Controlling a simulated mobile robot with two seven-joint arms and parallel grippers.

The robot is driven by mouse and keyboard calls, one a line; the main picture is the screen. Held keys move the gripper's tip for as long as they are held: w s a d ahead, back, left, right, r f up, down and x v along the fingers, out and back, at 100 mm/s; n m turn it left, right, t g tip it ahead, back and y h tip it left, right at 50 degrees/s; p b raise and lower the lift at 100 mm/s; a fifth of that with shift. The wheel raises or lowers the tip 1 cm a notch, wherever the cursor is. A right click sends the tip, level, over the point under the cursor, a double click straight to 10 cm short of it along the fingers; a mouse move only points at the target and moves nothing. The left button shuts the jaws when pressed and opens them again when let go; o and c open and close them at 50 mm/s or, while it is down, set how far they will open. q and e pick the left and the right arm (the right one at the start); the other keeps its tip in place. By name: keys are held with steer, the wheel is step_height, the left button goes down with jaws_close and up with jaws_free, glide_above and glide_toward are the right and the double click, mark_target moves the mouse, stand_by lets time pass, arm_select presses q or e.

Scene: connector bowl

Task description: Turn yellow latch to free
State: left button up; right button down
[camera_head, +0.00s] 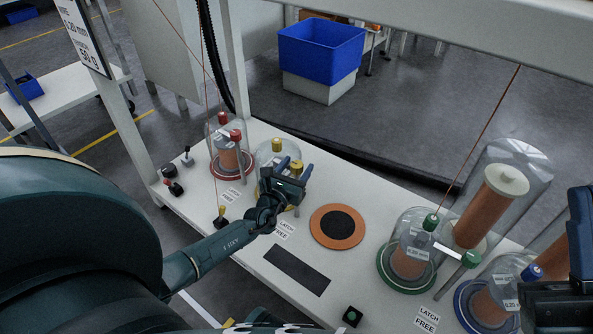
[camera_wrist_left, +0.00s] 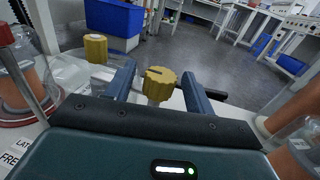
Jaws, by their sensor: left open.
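The yellow latch (camera_head: 296,166) is a ribbed knob beside a clear dome with a yellow top knob (camera_head: 277,145). My left gripper (camera_head: 294,170) is open at the latch. In the left wrist view the latch knob (camera_wrist_left: 158,80) stands between the two open fingers (camera_wrist_left: 157,88), with a gap on each side. The dome's yellow knob (camera_wrist_left: 95,48) is farther left there. The "LATCH FREE" label (camera_head: 284,229) lies on the table, partly behind my left arm. The lower part of the yellow dome is hidden by my gripper. Part of my right gripper (camera_head: 562,292) shows at the right edge; its fingers are unclear.
A red-knobbed dome (camera_head: 222,130) stands left of the yellow one. A green-knobbed dome (camera_head: 400,225) and a blue-knobbed dome (camera_head: 497,280) stand to the right. An orange disc with a black centre (camera_head: 337,243) lies between. Thin wires rise from the table.

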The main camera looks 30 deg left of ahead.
arm_select(q)
steer(key=shift+w, duration=0.2)
jaws_close()
stand_by(0.6)
